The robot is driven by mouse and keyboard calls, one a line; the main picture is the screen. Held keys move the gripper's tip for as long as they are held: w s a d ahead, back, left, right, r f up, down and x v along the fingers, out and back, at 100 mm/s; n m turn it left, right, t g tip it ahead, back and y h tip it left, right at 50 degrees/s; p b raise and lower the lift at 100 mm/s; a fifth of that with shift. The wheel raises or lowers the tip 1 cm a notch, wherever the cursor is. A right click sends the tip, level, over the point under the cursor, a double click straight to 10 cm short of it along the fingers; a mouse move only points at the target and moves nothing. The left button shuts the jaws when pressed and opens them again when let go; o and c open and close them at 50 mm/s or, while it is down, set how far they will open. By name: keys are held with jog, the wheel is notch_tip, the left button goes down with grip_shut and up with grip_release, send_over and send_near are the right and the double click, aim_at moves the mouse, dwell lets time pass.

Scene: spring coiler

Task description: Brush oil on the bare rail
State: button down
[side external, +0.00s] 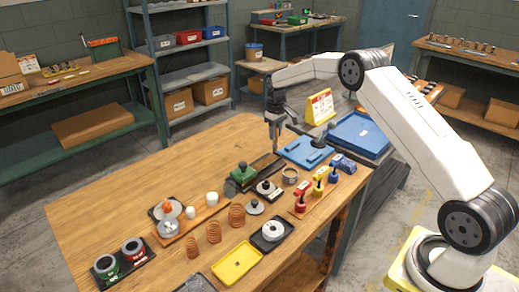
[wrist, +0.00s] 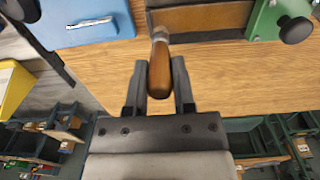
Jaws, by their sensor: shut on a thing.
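My gripper (side external: 275,116) is shut on the brown wooden handle of a brush (wrist: 160,72), and the handle sits between the two fingers in the wrist view (wrist: 160,90). The brush's metal collar points toward the rail (wrist: 205,18), a brown strip with dark edges; the bristles are hard to make out. In the side view my gripper is above the far end of the dark rail (side external: 266,165). I cannot tell whether the bristles touch it. A green block with a dark knob (side external: 243,173) sits at the rail's near end; it also shows in the wrist view (wrist: 265,20).
A blue board (side external: 305,151) lies right of the rail, with a blue tray (side external: 360,133) beyond. A yellow sign (side external: 319,107) stands behind. Coils (side external: 237,215), a yellow tray (side external: 237,263) and small red, yellow and blue tools (side external: 318,185) crowd the front. The table's back left is clear.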

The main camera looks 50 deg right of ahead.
jog(key=shift+r, duration=2.35)
